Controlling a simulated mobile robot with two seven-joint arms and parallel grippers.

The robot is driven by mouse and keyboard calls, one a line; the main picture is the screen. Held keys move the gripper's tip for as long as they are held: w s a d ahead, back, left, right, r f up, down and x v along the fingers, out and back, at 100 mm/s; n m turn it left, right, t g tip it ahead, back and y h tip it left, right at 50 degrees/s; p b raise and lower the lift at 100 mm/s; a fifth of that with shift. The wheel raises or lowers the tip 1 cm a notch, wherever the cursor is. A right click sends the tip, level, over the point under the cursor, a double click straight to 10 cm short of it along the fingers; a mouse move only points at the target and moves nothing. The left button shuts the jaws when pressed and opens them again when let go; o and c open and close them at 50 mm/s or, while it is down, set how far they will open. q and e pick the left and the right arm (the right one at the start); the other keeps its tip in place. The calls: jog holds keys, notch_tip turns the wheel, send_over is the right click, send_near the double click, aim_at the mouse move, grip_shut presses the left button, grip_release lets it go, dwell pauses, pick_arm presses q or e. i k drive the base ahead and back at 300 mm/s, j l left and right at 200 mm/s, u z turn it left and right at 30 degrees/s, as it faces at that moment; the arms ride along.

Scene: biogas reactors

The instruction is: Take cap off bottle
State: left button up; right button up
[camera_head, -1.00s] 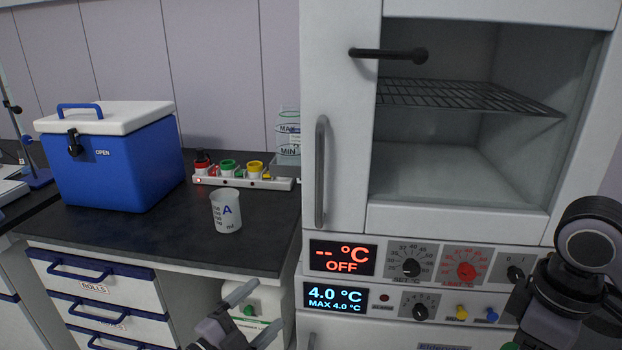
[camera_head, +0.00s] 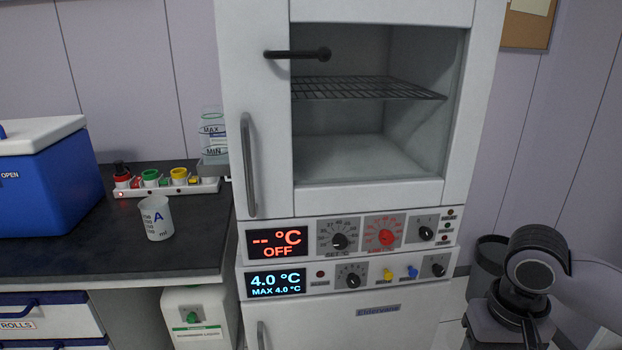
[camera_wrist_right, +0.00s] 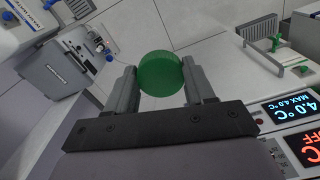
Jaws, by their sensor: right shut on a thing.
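In the right wrist view, a round green cap (camera_wrist_right: 160,73) sits between the two grey fingers of my right gripper (camera_wrist_right: 160,82). The fingers are shut on it from both sides. I see the cap from above; whether a bottle hangs beneath it is hidden. In the head view, part of my right arm shows at the lower right, and its fingers and the cap are out of frame. My left gripper is in neither current view.
The tall incubator (camera_head: 258,120) stands in the middle, with lit displays. On the dark counter (camera_head: 60,255) are a blue cool box (camera_head: 45,195), a beaker marked A (camera_head: 157,218), and a rack (camera_head: 205,187) with coloured caps. A dark bin (camera_head: 488,265) stands right of the incubator.

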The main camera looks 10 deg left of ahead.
aim_at(212, 130)
jog(key=k+j+u, duration=0.2)
jog(key=k, duration=0.35)
jog(key=l+u, duration=0.1)
jog(key=u, duration=1)
jog(key=i+u, duration=0.4)
jog(key=i, duration=1.2)
